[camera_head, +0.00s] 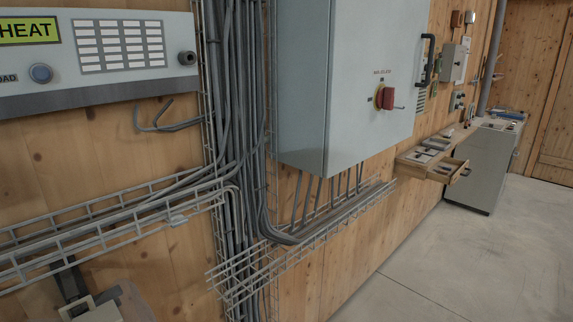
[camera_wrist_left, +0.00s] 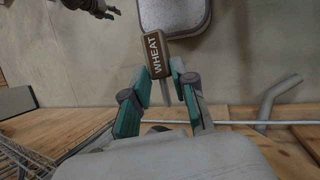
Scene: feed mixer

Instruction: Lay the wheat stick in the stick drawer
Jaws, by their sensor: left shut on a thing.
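The wheat stick (camera_wrist_left: 154,54) is a brown block with the word WHEAT on it, seen in the left wrist view. My left gripper (camera_wrist_left: 168,80) has its teal fingers shut on the stick's lower end, and the label end sticks out beyond the fingertips. In the head view a small wooden drawer (camera_head: 452,173) stands open under a wall shelf at the right, well away. I cannot tell whether it is the stick drawer, and its inside is too small to read. A dark jointed part (camera_wrist_left: 96,8) at the wrist view's top edge looks like my right gripper; its jaws are unclear.
A grey cabinet with a red switch (camera_head: 386,98) juts from the wooden wall. Wire cable trays (camera_head: 300,240) stick out below it. A panel with a yellow WHEAT sign (camera_head: 30,31) hangs at upper left. A grey console (camera_head: 485,165) stands beyond the shelf. The floor (camera_head: 460,260) at right is clear.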

